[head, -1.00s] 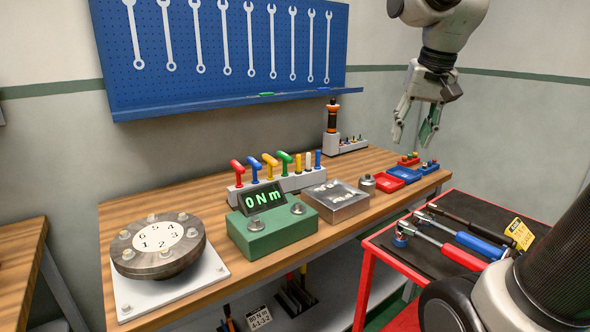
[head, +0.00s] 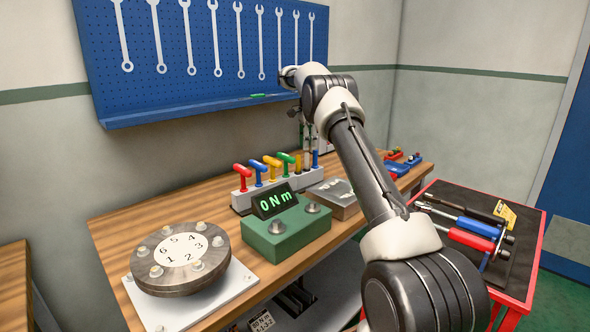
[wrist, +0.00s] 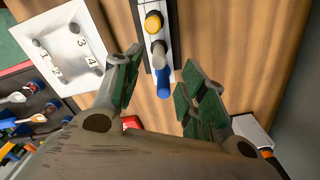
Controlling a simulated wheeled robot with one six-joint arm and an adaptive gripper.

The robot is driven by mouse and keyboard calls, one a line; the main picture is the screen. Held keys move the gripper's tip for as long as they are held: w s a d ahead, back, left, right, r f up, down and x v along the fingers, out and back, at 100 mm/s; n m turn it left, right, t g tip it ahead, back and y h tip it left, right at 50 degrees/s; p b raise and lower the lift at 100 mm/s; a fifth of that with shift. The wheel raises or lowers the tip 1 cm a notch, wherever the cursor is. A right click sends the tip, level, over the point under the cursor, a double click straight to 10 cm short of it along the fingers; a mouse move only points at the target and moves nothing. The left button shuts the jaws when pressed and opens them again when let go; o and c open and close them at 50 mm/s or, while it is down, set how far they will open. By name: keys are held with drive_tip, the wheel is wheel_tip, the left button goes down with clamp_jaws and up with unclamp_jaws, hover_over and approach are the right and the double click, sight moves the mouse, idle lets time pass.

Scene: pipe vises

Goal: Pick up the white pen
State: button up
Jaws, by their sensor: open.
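No plain pen shape shows clearly. A small white-grey upright handle (wrist: 158,52) stands in the tool rack between a yellow one (wrist: 153,22) and a blue one (wrist: 163,80). In the head view this white handle (head: 307,161) is a thin piece near the rack's right end. My gripper (wrist: 162,62) is open and empty, its green-padded fingers spread to either side of the handle row in the wrist view. In the head view my gripper (head: 307,133) points down above the rack's right end, partly hidden by my arm.
The rack also holds red, blue, yellow and green bent handles (head: 264,166). A green torque display box (head: 285,232), a metal box (head: 338,203) and a numbered flange (head: 180,258) stand on the wooden bench (head: 110,232). A blue pegboard (head: 200,40) rises behind. A red tool cart (head: 455,270) stands right.

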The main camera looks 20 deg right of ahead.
sight(307, 168)
drive_tip(key=shift+w+f, duration=0.15)
drive_tip(key=shift+f, duration=0.3)
drive_tip(key=f, duration=0.7)
drive_tip(key=shift+s+a+f, duration=0.1)
drive_tip(key=shift+s+f, duration=0.1)
drive_tip(key=shift+f, duration=0.05)
clamp_jaws()
